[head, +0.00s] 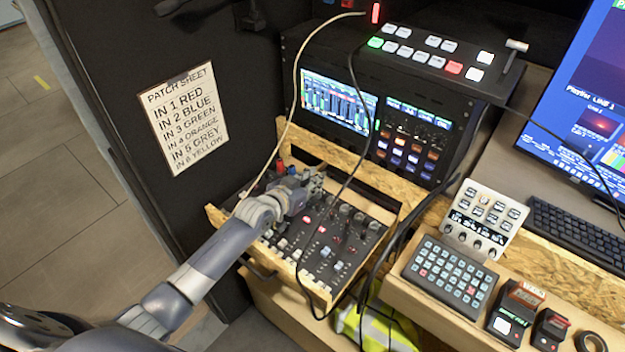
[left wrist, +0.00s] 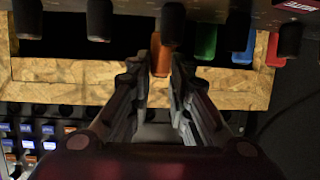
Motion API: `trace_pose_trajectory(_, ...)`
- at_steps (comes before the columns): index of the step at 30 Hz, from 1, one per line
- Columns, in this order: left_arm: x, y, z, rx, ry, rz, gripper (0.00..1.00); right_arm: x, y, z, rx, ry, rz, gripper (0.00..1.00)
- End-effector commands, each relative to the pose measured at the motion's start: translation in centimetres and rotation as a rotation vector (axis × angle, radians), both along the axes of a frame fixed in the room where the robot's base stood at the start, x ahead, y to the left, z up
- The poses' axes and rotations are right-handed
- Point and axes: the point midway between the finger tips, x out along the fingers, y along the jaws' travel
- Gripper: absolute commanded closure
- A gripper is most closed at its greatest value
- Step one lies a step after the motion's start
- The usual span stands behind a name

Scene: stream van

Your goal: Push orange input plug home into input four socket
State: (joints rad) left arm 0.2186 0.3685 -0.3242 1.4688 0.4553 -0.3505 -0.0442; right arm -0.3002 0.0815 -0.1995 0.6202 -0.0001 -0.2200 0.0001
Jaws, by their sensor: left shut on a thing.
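The orange input plug (left wrist: 160,55) shows in the left wrist view at the dark mixer's edge, between my left gripper's fingertips. My left gripper (left wrist: 160,68) is shut on it. Green (left wrist: 206,42), blue (left wrist: 243,48) and red (left wrist: 275,50) plugs stand in a row to its right at the same edge. The input four socket is hidden, so I cannot tell how deep the orange plug sits. In the head view my left gripper (head: 312,181) reaches over the far part of the mixer (head: 335,245) and hides the orange plug. My right gripper is not in view.
The mixer lies in a wooden tray (head: 384,214) with raised edges. A pale cable (head: 291,100) and a black cable (head: 362,130) hang across it. The patch sheet (head: 184,117) is on the left wall. A rack with screens (head: 338,103) stands behind.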

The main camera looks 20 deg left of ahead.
Motion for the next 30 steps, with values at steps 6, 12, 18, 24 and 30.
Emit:
trace_pose_trajectory(6, 0.1, 0.0, 0.0, 0.001, -0.001, 0.0, 1.0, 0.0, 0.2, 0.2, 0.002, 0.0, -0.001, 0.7)
trace_pose_trajectory(12, 0.1, 0.0, 0.0, 0.0, -0.001, 0.0, 1.0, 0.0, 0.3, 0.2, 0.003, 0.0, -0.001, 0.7)
trace_pose_trajectory(18, 0.1, 0.0, -0.1, 0.0, -0.001, 0.0, 1.0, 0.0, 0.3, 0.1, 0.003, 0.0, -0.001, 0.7)
trace_pose_trajectory(24, 0.1, 0.0, -0.6, 0.0, -0.001, 0.0, 1.0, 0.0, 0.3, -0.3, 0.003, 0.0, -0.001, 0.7)
trace_pose_trajectory(30, 0.1, 0.0, -1.0, 0.0, -0.001, 0.0, 1.0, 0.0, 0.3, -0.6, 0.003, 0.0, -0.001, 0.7)
